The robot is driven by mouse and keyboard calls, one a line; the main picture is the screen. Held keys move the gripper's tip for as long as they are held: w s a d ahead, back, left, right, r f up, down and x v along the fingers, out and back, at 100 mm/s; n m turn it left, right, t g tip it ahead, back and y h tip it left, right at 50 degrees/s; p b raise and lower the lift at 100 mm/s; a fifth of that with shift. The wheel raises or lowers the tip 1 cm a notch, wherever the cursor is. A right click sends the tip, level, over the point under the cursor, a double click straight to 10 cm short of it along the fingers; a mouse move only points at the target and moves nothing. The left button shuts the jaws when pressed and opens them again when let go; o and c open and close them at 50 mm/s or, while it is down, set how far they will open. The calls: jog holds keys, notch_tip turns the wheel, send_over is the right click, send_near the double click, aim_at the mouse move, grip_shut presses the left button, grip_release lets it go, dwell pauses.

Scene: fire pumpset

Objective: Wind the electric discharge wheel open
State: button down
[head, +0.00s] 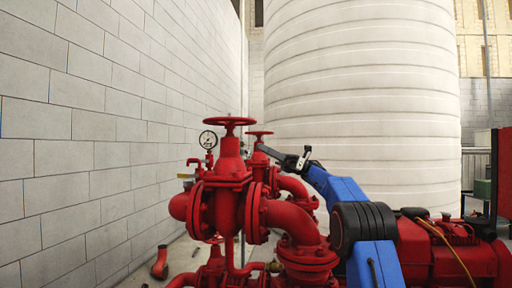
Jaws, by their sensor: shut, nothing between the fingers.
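Two red handwheels stand on red valves. The nearer handwheel (230,121) tops the large front valve (230,168). The farther handwheel (258,133) sits behind and to its right, on a valve partly hidden by the front one. No label shows which is the electric discharge wheel. My blue arm reaches in from the lower right. My gripper (262,148) is shut and empty, pointing left, with its tip just below the farther handwheel in the picture. I cannot tell whether it touches that wheel's stem or valve.
A pressure gauge (208,140) stands left of the front valve. Red flanged pipes (290,216) fill the space below my gripper. A red motor or pump body (450,255) is at lower right. A grey block wall (90,130) bounds the left; a large white tank (360,90) stands behind.

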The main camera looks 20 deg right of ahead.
jog(key=s+d+m+t+h, duration=0.25)
jog(key=s+m+t, duration=0.55)
jog(key=s+t, duration=0.6)
jog(key=shift+t, duration=0.9)
jog(key=x, duration=0.5)
jog(key=w+x, duration=0.1)
jog(key=x, duration=0.4)
jog(key=f+x, duration=0.1)
jog(key=x, duration=0.4)
jog(key=shift+w+a+r, duration=0.1)
jog(key=shift+w+a, duration=0.05)
jog(key=shift+w, duration=0.3)
